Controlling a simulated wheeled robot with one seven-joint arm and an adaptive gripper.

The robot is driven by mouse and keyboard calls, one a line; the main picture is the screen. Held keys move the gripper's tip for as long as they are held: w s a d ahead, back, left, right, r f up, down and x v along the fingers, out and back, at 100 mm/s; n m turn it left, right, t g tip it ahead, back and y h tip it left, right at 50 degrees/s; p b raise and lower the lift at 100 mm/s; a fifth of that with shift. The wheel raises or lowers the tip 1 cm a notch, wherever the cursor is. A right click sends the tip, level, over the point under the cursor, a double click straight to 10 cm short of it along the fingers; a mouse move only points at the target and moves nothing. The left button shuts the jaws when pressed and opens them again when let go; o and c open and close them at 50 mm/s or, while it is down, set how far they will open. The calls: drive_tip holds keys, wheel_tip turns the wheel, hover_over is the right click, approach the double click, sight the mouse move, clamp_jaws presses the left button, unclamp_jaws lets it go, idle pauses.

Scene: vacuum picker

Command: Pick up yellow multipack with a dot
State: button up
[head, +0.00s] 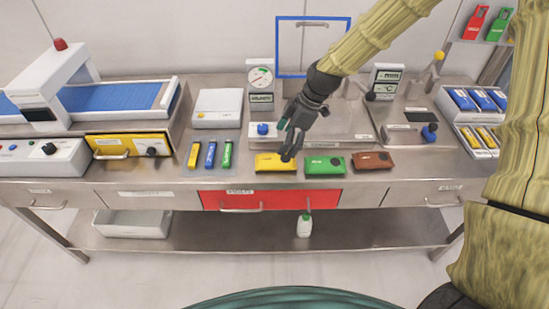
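A yellow multipack (268,164) lies flat at the front of the steel worktop, left of a green pack (324,166) and a brown pack (372,161). A dot on it cannot be made out at this size. My gripper (285,141) reaches down from the upper right, over the worktop just behind and above the yellow multipack. Its two dark fingers look spread, with nothing between them. The lower fingertip overlaps the pack's back right part in the picture; whether it touches cannot be told.
Yellow, blue and green slim packs (211,155) lie to the left. A blue-knobbed device (263,130) stands just behind the yellow multipack. A dial gauge (261,80) and a blue frame (279,45) stand behind. Trays of blue and yellow packs (463,118) are at right.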

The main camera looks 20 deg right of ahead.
sight(277, 159)
drive_tip(key=x, duration=0.2)
drive_tip(key=shift+w+f+p, duration=0.2)
drive_tip(key=shift+f+p, duration=0.1)
drive_tip(key=shift+f, duration=0.1)
drive_tip(key=shift+s+p+x, duration=0.15)
drive_tip(key=shift+p+x, duration=0.4)
drive_tip(key=shift+x, duration=0.4)
drive_tip(key=shift+s+p+x, duration=0.2)
drive_tip(key=shift+p+x, duration=0.35)
drive_tip(key=shift+x, duration=0.4)
drive_tip(key=shift+p+x, duration=0.3)
drive_tip(key=shift+x, duration=0.8)
drive_tip(key=shift+d, duration=0.2)
drive_tip(key=shift+c, duration=0.2)
drive_tip(key=c, duration=1.2)
